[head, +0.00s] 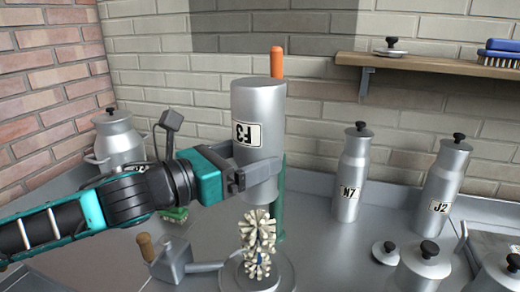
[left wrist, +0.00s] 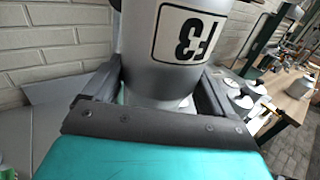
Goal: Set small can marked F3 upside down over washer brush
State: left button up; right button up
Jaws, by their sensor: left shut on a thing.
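The small can marked F3 (head: 258,105) is grey metal, and its label reads upside down in the head view. My left gripper (head: 257,174) is shut around its lower part and holds it in the air, roughly upright in line. The can also fills the top of the left wrist view (left wrist: 138,45), between the fingers (left wrist: 160,100). The washer brush (head: 258,235) has pale bristle tufts and stands on a round base (head: 284,278). It is directly below the can in the picture; the can's lower end is just above or at its top. My right gripper is not in view.
Cans N7 (head: 351,180) and J2 (head: 440,190) stand at the right, with several lidded cans in front. A green post with an orange top (head: 277,62) rises behind the held can. A wooden shelf (head: 430,64) is above right.

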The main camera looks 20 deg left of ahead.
pick_arm(q)
jog(key=f, duration=0.1)
jog(key=b, duration=0.6)
send_over(254, 253)
notch_tip(254, 253, down, 8)
jog(key=r, duration=0.1)
jog(key=shift+s+a+f+b, duration=0.1)
jog(key=shift+f+b, duration=1.6)
jog(key=shift+f, duration=0.65)
jog(key=shift+s+a+f+b, duration=0.1)
jog(key=shift+f+b, duration=1.6)
jog(key=shift+f, duration=0.65)
jog(key=shift+s+a+f+b, duration=0.1)
jog(key=shift+f+b, duration=1.6)
jog(key=shift+f, duration=0.65)
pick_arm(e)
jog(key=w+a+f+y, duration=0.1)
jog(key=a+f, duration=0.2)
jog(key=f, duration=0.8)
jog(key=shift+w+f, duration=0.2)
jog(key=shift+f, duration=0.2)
pick_arm(q)
jog(key=shift+f, duration=0.3)
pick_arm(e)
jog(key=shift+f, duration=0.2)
pick_arm(q)
jog(key=o, duration=1.1)
jog(key=shift+s+a+f, duration=0.1)
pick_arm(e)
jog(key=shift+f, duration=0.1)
